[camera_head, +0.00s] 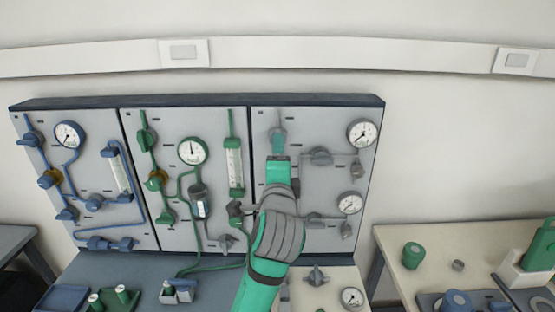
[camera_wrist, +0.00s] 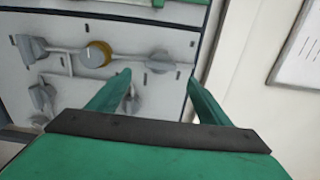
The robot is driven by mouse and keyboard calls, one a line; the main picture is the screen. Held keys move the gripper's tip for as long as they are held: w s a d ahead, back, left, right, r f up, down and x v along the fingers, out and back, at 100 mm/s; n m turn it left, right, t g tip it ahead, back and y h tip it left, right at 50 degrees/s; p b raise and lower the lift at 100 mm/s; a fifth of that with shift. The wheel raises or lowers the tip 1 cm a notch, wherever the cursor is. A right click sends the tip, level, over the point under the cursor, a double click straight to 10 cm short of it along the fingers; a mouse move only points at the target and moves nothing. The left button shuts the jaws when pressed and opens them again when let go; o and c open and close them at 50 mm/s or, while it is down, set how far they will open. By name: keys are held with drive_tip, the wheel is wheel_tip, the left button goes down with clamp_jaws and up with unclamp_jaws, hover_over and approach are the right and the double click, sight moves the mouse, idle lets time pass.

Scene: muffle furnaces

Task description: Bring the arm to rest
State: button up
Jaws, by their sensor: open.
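My green arm reaches up in front of the right section of the wall panel (camera_head: 330,235) in the head view. My gripper (camera_head: 278,162) is at its upper end, in front of the panel's left part of that section. In the wrist view my gripper (camera_wrist: 161,80) shows two green fingers spread apart, with nothing held between them. A grey knob (camera_wrist: 160,62) on the panel lies beyond the gap; I cannot tell how far. My arm hides part of the panel's lower middle.
The panel carries blue, green and grey pipework with round gauges (camera_head: 361,133), valves and a yellow-brown knob (camera_wrist: 95,54). A bench on the right (camera_head: 408,285) holds a green cylinder (camera_head: 413,255) and other items. A blue tray (camera_head: 62,299) lies at lower left.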

drive_tip(key=s+d+f+n, duration=0.1)
drive_tip(key=s+f+n, duration=0.35)
drive_tip(key=f, duration=0.65)
drive_tip(key=s+d+f+n+h, duration=0.1)
drive_tip(key=s+d+f+n, duration=0.15)
drive_tip(key=s+f, duration=0.55)
drive_tip(key=s+d+f+n, duration=0.1)
drive_tip(key=s+f+n, duration=0.3)
drive_tip(key=f, duration=0.9)
drive_tip(key=s+a+f+n+g+y, duration=0.15)
drive_tip(key=s+f, duration=0.25)
drive_tip(key=s, duration=0.4)
drive_tip(key=s+d+f+n+h, duration=0.1)
drive_tip(key=s+f+n, duration=0.2)
drive_tip(key=s+f, duration=0.3)
drive_tip(key=s+a+r+n+g, duration=0.1)
drive_tip(key=s+a, duration=0.3)
drive_tip(key=s, duration=1.6)
drive_tip(key=shift+s+n, duration=0.4)
drive_tip(key=shift+n, duration=0.45)
